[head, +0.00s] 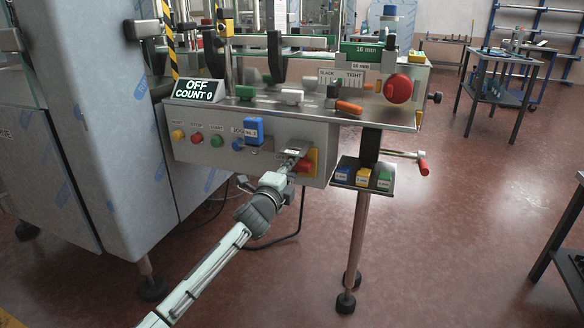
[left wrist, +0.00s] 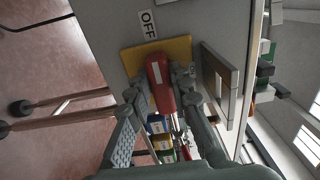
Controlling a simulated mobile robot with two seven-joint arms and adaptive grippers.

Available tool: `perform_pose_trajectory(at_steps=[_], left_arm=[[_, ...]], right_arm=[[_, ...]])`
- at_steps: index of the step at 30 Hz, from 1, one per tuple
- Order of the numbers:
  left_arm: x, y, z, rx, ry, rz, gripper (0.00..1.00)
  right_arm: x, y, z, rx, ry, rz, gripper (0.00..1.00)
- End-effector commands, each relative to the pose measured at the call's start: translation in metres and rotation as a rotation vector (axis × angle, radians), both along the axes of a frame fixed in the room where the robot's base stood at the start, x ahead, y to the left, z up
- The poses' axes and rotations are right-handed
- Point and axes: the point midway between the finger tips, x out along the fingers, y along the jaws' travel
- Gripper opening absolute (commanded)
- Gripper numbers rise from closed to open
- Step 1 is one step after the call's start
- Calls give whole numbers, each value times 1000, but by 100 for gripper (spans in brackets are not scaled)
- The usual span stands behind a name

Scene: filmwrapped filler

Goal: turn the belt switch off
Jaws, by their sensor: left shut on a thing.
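The belt switch is a red handle (head: 303,166) on a yellow plate (head: 311,155) at the lower right of the grey panel. In the left wrist view, the red handle (left wrist: 160,84) stands out from the yellow plate (left wrist: 130,61) between my left gripper's fingers. My left gripper (head: 288,166) is shut on the handle; it also shows in the left wrist view (left wrist: 163,90). An OFF label (left wrist: 148,24) and a small ON label (left wrist: 193,71) sit beside the plate. The display (head: 197,90) reads OFF, COUNT 0. My right gripper is out of view.
Coloured buttons (head: 197,137) and a blue tag (head: 253,130) are left of the switch on the panel. A shelf of small bins (head: 364,177) and a red-handled crank (head: 422,164) are to its right. A steel leg (head: 358,240) stands below.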

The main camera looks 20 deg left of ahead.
Motion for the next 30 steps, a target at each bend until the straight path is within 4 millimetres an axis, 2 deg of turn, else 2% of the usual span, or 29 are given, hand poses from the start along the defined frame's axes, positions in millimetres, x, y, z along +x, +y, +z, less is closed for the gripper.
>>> perform_pose_trajectory(at_steps=[16, 17, 21, 30], left_arm=[[0, 0, -1, -27, 2, -1, 0], [0, 0, -1, -27, 2, -1, 23], [0, 0, -1, -26, 2, 0, 40], [-1, 0, -1, -24, 2, 0, 41]], right_arm=[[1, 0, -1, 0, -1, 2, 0], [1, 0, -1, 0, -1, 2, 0], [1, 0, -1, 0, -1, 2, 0], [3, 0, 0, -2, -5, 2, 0]])
